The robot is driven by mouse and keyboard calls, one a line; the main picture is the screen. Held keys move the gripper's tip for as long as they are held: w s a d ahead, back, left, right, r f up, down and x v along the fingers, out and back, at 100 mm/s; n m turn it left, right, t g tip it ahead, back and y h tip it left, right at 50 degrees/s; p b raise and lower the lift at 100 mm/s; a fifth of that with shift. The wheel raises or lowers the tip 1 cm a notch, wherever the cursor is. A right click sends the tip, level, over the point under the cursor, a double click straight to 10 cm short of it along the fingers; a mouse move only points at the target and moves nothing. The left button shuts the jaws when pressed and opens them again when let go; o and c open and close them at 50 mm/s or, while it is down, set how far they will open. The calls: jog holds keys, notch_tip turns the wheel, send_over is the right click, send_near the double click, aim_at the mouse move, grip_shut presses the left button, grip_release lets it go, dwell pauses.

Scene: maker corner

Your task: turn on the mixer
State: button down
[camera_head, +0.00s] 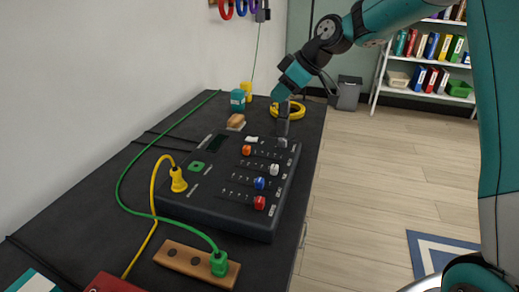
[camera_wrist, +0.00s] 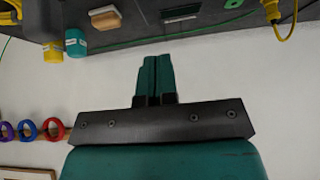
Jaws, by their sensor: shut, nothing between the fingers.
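The mixer (camera_head: 225,208) is a dark box on the black bench, with several sliders with orange, white, blue and red caps. A green square button (camera_head: 197,167) and a dark display (camera_head: 217,143) are on its left part; the display also shows in the wrist view (camera_wrist: 180,12). A yellow plug (camera_head: 178,181) stands on its left side and also shows in the wrist view (camera_wrist: 285,25). My gripper (camera_head: 279,94) is shut and empty, high beyond the mixer's far end, apart from it. Its teal fingers (camera_wrist: 157,66) are together in the wrist view.
A dark grey cylinder (camera_head: 283,120) stands at the mixer's far right corner, near a yellow ring (camera_head: 297,111). A teal jar (camera_head: 237,100), a yellow container (camera_head: 246,90) and a tan-topped block (camera_head: 236,121) stand behind. A wooden power strip (camera_head: 180,258) and cables lie in front.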

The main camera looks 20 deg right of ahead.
jog(key=shift+w+d+f, duration=0.1)
jog(key=shift+w+d, duration=0.1)
jog(key=shift+w, duration=0.05)
jog(key=shift+f, duration=0.1)
send_over(252, 138)
jog(key=s+d, duration=0.1)
jog(key=d, duration=0.1)
jog(key=f, duration=0.7)
jog(key=shift+s+a+b, duration=0.1)
jog(key=shift+s+b, duration=0.1)
jog(key=shift+b, duration=0.1)
notch_tip(252, 138, down, 4)
jog(key=shift+r, duration=0.2)
jog(key=shift+f, duration=0.55)
jog(key=shift+a+b, duration=0.1)
jog(key=shift+b, duration=0.2)
